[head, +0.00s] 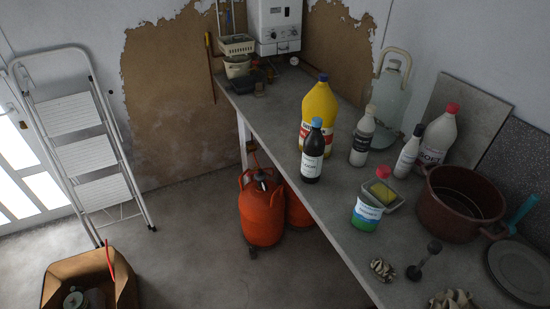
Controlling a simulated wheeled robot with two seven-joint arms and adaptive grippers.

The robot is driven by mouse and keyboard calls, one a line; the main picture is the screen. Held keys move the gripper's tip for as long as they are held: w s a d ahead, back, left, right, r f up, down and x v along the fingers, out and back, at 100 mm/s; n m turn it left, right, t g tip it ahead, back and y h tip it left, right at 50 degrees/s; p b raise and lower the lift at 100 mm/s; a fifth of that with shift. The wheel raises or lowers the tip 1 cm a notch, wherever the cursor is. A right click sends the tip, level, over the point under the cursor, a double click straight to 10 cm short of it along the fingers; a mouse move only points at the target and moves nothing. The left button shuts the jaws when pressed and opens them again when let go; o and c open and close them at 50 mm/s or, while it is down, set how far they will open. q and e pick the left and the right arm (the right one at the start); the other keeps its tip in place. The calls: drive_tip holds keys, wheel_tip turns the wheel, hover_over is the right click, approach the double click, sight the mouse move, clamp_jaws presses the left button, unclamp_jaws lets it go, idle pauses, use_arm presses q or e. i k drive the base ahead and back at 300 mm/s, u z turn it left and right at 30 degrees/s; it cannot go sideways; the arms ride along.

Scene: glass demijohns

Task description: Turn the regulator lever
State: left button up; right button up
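An orange gas cylinder (261,217) stands upright on the floor beside the worktop's front edge. A dark regulator (261,178) sits on its top inside the orange collar; it is small, and I cannot make out its lever or which way that points. A second orange cylinder (298,208) stands just behind to the right, mostly hidden under the worktop. Neither of my grippers shows in the head view.
The worktop (325,212) runs diagonally above the cylinders, with bottles, a brown pot (460,203) and a yellow jug (319,112). A stepladder (85,145) leans at left. A cardboard box (90,272) sits at lower left. Floor between box and cylinders is clear.

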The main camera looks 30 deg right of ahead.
sight(260, 172)
drive_tip(key=z, duration=0.8)
drive_tip(key=i, duration=1.55)
drive_tip(key=z, duration=0.95)
